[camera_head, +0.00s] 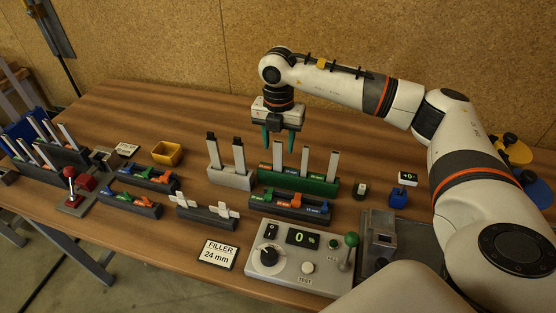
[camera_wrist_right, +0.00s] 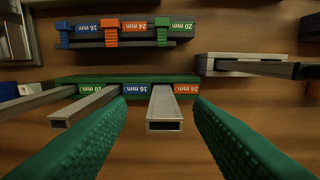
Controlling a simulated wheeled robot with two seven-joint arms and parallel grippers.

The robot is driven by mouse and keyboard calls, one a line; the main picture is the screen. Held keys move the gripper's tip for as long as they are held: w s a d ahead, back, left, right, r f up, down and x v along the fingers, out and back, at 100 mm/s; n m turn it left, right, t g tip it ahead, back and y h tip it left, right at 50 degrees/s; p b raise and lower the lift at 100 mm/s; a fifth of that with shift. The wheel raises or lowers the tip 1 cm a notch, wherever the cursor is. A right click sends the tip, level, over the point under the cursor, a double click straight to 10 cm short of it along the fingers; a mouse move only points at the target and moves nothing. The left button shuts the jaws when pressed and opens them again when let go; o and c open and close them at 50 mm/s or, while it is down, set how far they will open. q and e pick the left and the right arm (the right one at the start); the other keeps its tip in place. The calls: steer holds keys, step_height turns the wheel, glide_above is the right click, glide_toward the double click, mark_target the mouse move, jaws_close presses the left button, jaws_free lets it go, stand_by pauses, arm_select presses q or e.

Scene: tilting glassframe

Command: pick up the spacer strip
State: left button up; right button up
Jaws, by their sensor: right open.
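Grey hollow spacer strips stand upright in a green rack (camera_head: 310,184) with width labels on its front. The leftmost spacer strip (camera_head: 278,157) stands at the orange label, which reads 24 mm upside down in the right wrist view. There the open end of this strip (camera_wrist_right: 165,110) shows between the two green fingers. My right gripper (camera_head: 278,150) is open above the rack, fingers pointing down, one on each side of the strip's upper part. Two more strips stand to its right, the middle one (camera_head: 305,160) and the right one (camera_head: 333,164). My left gripper is not in view.
A grey holder (camera_head: 231,180) with two dark-tipped sticks stands left of the rack. A dark tray (camera_head: 290,210) with coloured clips lies in front. A card (camera_head: 219,254) reads "FILLER 24 mm". A control box (camera_head: 290,268) stands near the front edge. A yellow bin (camera_head: 166,153) stands left.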

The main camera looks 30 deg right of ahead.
mark_target(278, 156)
steer(key=f+p, duration=0.1)
steer(key=f, duration=0.1)
steer(key=f+p, duration=0.1)
steer(key=f, duration=0.1)
steer(key=shift+w+f, duration=0.2)
steer(key=shift+f, duration=0.7)
jaws_close()
